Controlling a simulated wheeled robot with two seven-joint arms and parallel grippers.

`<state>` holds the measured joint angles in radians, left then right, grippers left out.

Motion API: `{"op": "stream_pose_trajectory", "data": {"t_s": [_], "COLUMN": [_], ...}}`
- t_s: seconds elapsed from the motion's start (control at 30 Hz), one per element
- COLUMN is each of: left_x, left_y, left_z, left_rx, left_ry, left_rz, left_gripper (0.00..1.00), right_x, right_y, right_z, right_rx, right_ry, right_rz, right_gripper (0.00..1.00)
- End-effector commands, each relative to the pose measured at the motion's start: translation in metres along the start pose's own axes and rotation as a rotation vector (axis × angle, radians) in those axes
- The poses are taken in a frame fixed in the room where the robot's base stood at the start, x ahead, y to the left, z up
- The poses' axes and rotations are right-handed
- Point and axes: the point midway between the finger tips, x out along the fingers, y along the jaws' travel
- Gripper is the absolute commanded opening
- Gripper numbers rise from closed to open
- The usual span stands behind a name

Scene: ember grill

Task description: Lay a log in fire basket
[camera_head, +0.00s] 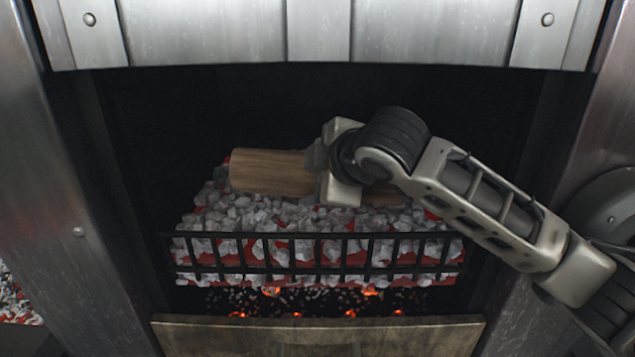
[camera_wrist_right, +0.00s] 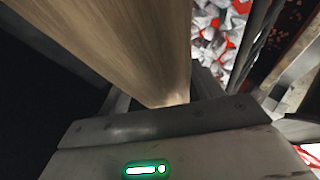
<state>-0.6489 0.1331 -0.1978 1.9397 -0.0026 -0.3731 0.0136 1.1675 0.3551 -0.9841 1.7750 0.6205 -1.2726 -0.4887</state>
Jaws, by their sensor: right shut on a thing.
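A pale brown log (camera_head: 268,172) lies crosswise over the coals in the fire basket (camera_head: 312,255). My right gripper (camera_head: 330,168) is shut on the log near its middle. The gripper and wrist hide part of the log, and a piece of wood shows again to the right of the wrist. In the right wrist view the log (camera_wrist_right: 130,45) fills the upper middle, close to the gripper body. I cannot tell whether the log touches the coals. My left gripper is not in view.
Grey and red glowing coals (camera_head: 240,215) fill the basket behind its black front bars. Embers (camera_head: 300,300) glow below. A metal hood (camera_head: 318,35) spans the top, and metal walls (camera_head: 70,180) close in the opening at both sides. A ledge (camera_head: 320,338) runs along the front.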

Motion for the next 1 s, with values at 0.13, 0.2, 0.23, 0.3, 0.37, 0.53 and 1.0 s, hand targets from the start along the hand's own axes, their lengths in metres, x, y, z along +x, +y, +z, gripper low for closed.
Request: {"op": "stream_pose_trajectory", "data": {"t_s": [0.13, 0.2, 0.23, 0.3, 0.37, 0.53, 1.0], "left_x": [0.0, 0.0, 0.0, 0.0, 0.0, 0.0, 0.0], "left_y": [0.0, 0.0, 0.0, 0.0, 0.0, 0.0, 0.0], "left_z": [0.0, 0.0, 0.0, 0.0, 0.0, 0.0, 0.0], "left_rx": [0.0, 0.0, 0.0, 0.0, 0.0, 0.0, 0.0], "left_ry": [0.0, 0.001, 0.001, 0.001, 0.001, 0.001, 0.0], "left_rz": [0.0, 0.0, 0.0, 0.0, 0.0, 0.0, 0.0], "left_gripper": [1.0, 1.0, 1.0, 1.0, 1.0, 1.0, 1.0], "right_x": [0.013, 0.02, 0.023, 0.029, 0.035, 0.053, 0.096], "right_y": [0.014, 0.019, 0.022, 0.027, 0.032, 0.034, 0.024], "right_z": [0.004, 0.005, 0.007, 0.009, 0.011, 0.018, 0.037], "right_rx": [0.001, 0.001, 0.001, 0.001, 0.001, 0.001, 0.0], "right_ry": [0.001, 0.003, 0.003, 0.002, 0.002, 0.002, 0.004], "right_rz": [0.006, 0.007, 0.007, 0.007, 0.006, 0.004, 0.006], "right_gripper": [0.15, 0.15, 0.15, 0.15, 0.15, 0.15, 0.15]}}
